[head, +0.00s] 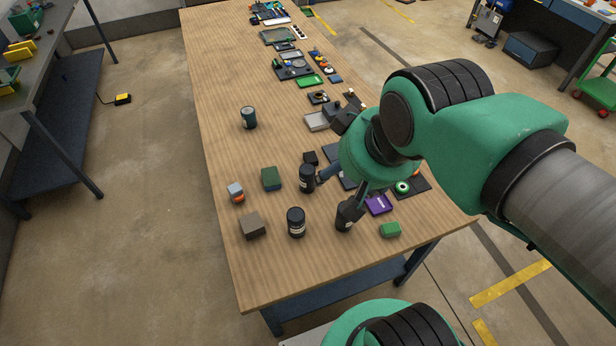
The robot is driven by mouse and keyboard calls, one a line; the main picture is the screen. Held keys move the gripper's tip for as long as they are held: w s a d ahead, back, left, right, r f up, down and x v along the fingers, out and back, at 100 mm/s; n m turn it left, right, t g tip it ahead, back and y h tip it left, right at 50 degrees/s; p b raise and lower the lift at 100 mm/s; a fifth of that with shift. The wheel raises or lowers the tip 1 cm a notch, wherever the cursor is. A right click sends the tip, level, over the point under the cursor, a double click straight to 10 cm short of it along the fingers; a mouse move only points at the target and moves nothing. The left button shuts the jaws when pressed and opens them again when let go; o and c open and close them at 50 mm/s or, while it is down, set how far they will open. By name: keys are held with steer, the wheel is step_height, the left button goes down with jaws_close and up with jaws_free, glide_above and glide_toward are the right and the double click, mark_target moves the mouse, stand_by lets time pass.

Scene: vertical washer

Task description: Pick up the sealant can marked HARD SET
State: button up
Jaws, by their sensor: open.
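Several dark cans stand near the front of the wooden table, and their markings are too small to read, so I cannot tell which one says HARD SET. One dark can (306,178) stands close to the left finger of my gripper. A second dark can (296,222) stands nearer the front edge. A third, bluish-dark can (249,118) stands farther back on the left. My gripper (336,193) is open above the front part of the table. A dark shape (346,214) is at its right finger; I cannot tell whether it is a can or the fingertip.
A green block (271,179), a grey-brown block (252,227), a small grey-and-orange item (236,192) and a bright green block (390,230) lie around the cans. A purple box (378,204) lies right of my gripper. The left strip of the table (215,130) is clear.

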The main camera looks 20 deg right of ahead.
steer(key=shift+o, duration=0.5)
steer(key=shift+w, duration=0.1)
steer(key=n+g+p, duration=0.1)
steer(key=n+g, duration=0.1)
steer(key=g, duration=0.4)
glide_above(307, 168)
step_height(307, 168, down, 30)
steer(key=shift+a+f, duration=0.1)
steer(key=shift+f, duration=0.4)
steer(key=shift+f, duration=0.1)
